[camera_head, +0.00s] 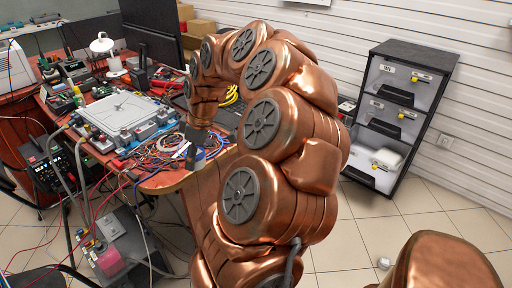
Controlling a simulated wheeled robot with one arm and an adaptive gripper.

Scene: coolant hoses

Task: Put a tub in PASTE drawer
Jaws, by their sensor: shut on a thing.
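My copper arm curves across the middle of the view and ends over the red work table. My gripper (191,159) is small and dark at the arm's end, pointing down at the table's right edge. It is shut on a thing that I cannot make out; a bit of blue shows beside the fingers. A dark cabinet (413,47) with pale drawers stands at right against the wall. Its drawers have small labels too small to read and yellow-and-black handles. The lowest drawer (372,172) seems pulled out, with a white thing (387,158) in it. I cannot tell which drawer is PASTE.
The red table (165,181) is crowded with tangled wires (170,145), a white-topped device (125,112), a monitor (152,32) and tools. Below stands a grey machine (130,245) with cables. Tiled floor (345,238) is open before the cabinet. A small round thing (384,262) lies there.

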